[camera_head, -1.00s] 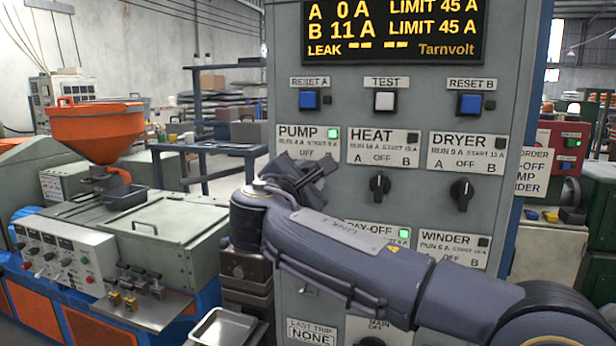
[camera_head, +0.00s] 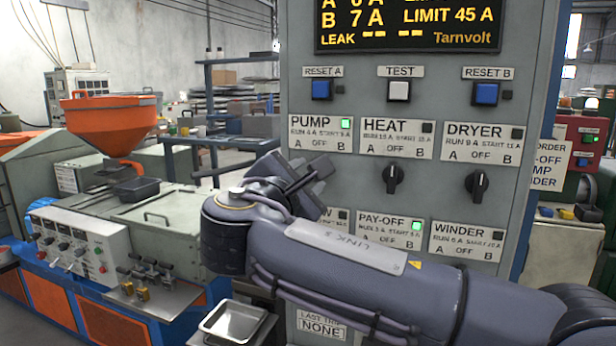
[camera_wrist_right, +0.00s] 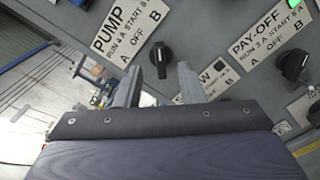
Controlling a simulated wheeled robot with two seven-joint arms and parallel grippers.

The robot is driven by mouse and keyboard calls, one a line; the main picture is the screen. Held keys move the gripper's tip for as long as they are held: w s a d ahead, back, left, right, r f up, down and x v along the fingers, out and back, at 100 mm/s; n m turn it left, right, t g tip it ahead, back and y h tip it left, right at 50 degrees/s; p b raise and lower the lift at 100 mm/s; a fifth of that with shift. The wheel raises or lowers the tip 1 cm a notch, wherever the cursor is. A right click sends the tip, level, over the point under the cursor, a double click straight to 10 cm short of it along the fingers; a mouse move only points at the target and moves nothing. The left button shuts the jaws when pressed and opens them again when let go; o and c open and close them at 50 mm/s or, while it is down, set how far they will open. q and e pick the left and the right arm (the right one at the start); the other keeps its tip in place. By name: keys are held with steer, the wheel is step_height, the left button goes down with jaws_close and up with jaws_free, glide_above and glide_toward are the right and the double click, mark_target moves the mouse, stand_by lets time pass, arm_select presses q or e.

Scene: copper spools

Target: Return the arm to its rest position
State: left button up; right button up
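My right arm crosses the front of the grey control panel (camera_head: 440,90) from the lower right. Its gripper (camera_head: 308,182) is in front of the panel below the PUMP label (camera_head: 320,134) and hides the PUMP knob in the head view. In the right wrist view the gripper (camera_wrist_right: 159,70) has its two fingers apart, with nothing held. The black PUMP knob (camera_wrist_right: 159,52) shows beyond the gap between the fingers; I cannot tell the exact distance. The PUMP and PAY-OFF (camera_head: 390,228) lamps are green. My left gripper is not in view.
The HEAT knob (camera_head: 393,180) and DRYER knob (camera_head: 478,185) stick out right of the gripper. The PAY-OFF knob (camera_wrist_right: 292,65) is near the right edge of the wrist view. A metal tray (camera_head: 232,322) and a machine with an orange hopper (camera_head: 108,122) stand at left.

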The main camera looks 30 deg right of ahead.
stand_by(0.3)
steer(key=s+d+f+m+g+y+p, duration=0.1)
steer(key=s+d+f+m+g+y, duration=0.2)
steer(key=f, duration=0.7)
steer(key=s+d+f+m+g+y+p, duration=0.1)
steer(key=s+d+f+m+g+y, duration=0.15)
steer(key=s+f+y, duration=0.55)
steer(key=s+a+f+m+y+p, duration=0.1)
steer(key=s+a+f+m+y, duration=0.5)
steer(key=s+a+f+m, duration=0.6)
step_height(320, 180, down, 2)
steer(key=shift+f+m+y, duration=0.15)
steer(key=shift+m+y, duration=0.15)
steer(key=shift+m, duration=0.35)
